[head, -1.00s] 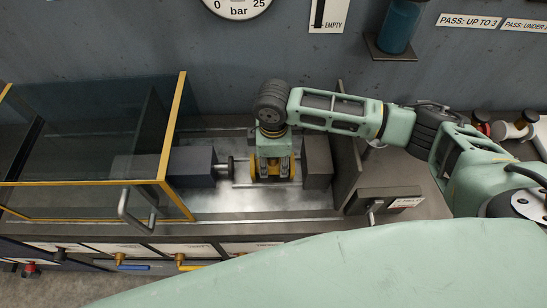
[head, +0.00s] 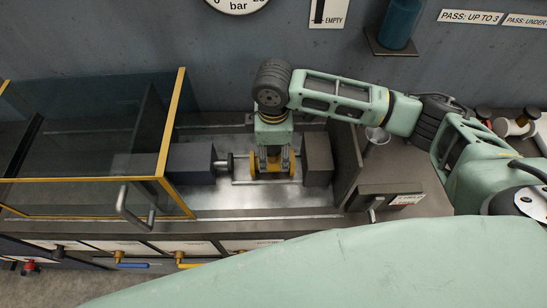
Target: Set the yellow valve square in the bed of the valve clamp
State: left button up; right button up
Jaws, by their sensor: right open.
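The yellow valve (head: 287,169) sits between the two dark blocks of the valve clamp, partly hidden by my gripper. The clamp has a left block (head: 190,163) with a round pusher facing the valve and a right block (head: 318,158). Small gaps show between the valve and each side. I cannot tell whether it sits fully square in the bed. My right gripper (head: 273,163) points down over the valve, open, with its fingers still around the valve's upper part. My left gripper is not in view.
A glass guard with a yellow frame (head: 175,120) stands left of the clamp, with a grey handle (head: 135,210). An upright dark plate (head: 346,160) stands to the right. A blue bottle (head: 398,22) sits on a wall shelf. Colored valve levers line the bench front.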

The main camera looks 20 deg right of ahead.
notch_tip(320, 180, up, 8)
jog(key=shift+r+b, duration=0.2)
jog(key=shift+b, duration=0.45)
